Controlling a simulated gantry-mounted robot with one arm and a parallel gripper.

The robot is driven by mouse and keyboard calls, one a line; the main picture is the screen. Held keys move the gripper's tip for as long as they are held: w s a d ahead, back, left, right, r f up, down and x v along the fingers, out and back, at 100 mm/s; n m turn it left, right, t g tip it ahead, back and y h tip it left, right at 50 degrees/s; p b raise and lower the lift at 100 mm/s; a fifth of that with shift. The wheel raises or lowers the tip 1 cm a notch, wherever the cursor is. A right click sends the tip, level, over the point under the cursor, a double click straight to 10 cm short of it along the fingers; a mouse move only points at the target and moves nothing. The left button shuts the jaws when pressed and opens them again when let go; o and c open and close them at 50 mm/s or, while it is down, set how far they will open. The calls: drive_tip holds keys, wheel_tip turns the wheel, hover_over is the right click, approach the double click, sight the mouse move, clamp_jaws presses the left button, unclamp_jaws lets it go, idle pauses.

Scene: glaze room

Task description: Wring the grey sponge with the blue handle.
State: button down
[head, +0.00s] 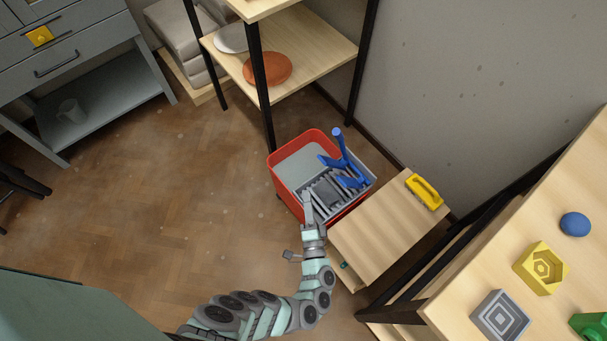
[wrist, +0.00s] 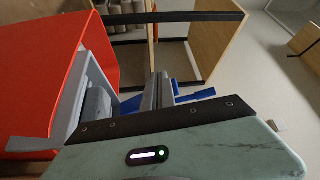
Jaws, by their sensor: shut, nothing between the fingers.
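A red bucket (head: 287,183) stands on the floor with a grey ribbed wringer (head: 303,180) across its right part. A dark grey block, which looks like the sponge (head: 327,192), lies in the wringer. A blue handle (head: 343,150) rises from the wringer's far side, with further blue parts lower down. My gripper (head: 307,197) is shut and empty at the wringer's near left edge, short of the handle. In the wrist view, the shut fingers (wrist: 158,90) appear in front of blue parts (wrist: 195,95), with the red bucket wall (wrist: 60,70) at left. Contact cannot be told.
A low wooden stand (head: 385,230) with a yellow-handled tool (head: 424,192) is right of the bucket. A wooden shelf unit (head: 320,55) stands behind, a grey cabinet (head: 75,70) at upper left. A table (head: 470,270) holds several small objects. Floor left of the bucket is clear.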

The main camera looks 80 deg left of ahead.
drive_tip(key=w+d+f, duration=0.2)
drive_tip(key=d+f, duration=0.1)
drive_tip(key=d, duration=0.2)
drive_tip(key=shift+d, duration=0.35)
drive_tip(key=shift+f, duration=0.1)
idle(0.4)
